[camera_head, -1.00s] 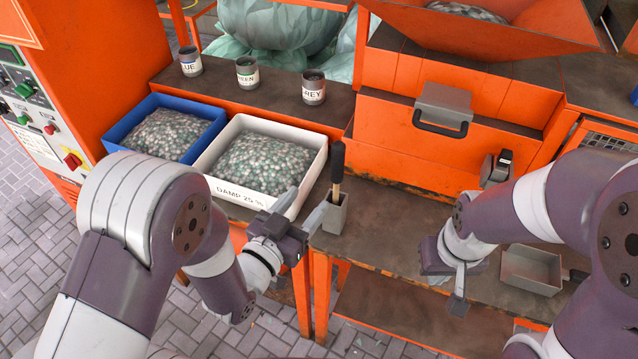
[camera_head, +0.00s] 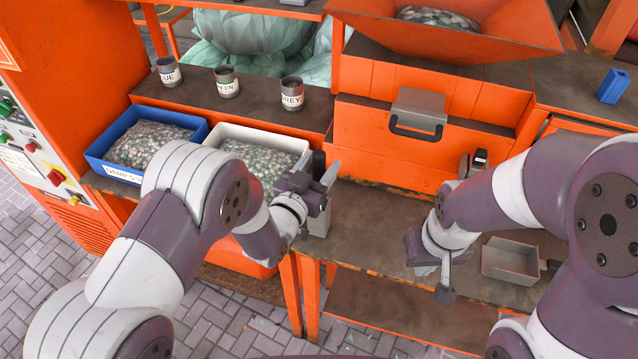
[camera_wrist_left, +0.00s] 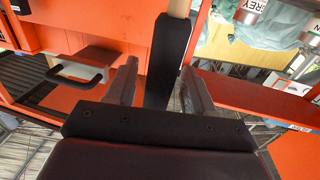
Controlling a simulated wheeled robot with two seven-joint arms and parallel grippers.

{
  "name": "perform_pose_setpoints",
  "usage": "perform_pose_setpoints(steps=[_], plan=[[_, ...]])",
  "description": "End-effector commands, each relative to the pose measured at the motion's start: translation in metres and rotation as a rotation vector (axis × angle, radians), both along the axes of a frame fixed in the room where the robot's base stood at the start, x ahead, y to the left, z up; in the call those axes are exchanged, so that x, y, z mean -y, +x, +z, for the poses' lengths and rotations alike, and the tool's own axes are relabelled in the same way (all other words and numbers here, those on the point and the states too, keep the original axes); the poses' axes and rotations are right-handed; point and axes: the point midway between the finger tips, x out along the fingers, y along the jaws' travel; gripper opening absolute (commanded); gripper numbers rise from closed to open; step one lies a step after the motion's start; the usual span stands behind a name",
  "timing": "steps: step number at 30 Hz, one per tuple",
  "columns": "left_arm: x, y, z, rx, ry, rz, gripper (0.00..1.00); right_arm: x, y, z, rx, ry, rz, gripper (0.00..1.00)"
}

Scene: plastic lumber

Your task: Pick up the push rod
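The push rod has a black handle and a pale wooden shaft. In the head view its handle (camera_head: 318,162) shows just behind my left gripper (camera_head: 317,172), above a small grey holder (camera_head: 319,222). In the left wrist view the black handle (camera_wrist_left: 168,60) lies between the two spread fingers of my left gripper (camera_wrist_left: 158,78), with gaps on both sides. The wooden shaft (camera_wrist_left: 180,8) shows at the top edge there. The left gripper is open. My right gripper (camera_head: 437,275) hangs over the bench at right, pointing down; its opening is unclear.
A white bin (camera_head: 232,131) and a blue bin (camera_head: 100,147) of pellets stand at left. Several labelled cups (camera_head: 292,94) stand on the shelf behind. A grey scoop (camera_head: 510,262) lies right of my right gripper. The bench middle (camera_head: 375,222) is clear.

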Motion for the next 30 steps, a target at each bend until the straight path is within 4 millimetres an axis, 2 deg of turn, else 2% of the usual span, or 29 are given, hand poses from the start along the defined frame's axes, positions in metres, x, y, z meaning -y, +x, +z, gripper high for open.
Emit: perform_pose_setpoints(steps=[1,4,5,13,17,20,30], plan=[[0.0,0.0,0.0,0.0,0.0,0.0,0.34,0.0,0.0,0.0,0.0,0.0,0.0,0.0],[0.0,0.0,0.0,0.0,0.0,0.0,0.02,0.0,0.0,0.0,0.0,0.0,0.0,0.0],[0.0,0.0,0.0,0.0,0.0,0.0,0.0,0.0,0.0,0.0,0.0,0.0,0.0,0.0],[0.0,0.0,0.002,0.002,-0.001,0.0,0.0,0.0,0.0,0.0,0.0,0.0,0.0,0.0],[0.0,0.001,0.013,0.004,-0.002,0.0,0.0,0.0,0.0,-0.001,0.0,0.0,0.0,0.0],[0.0,0.0,0.031,0.006,-0.003,0.0,0.0,0.0,0.0,-0.003,0.0,0.0,0.0,0.0],[0.0,0.0,0.114,0.007,-0.005,0.0,0.0,0.0,0.0,-0.011,0.0,0.0,0.0,0.0]])
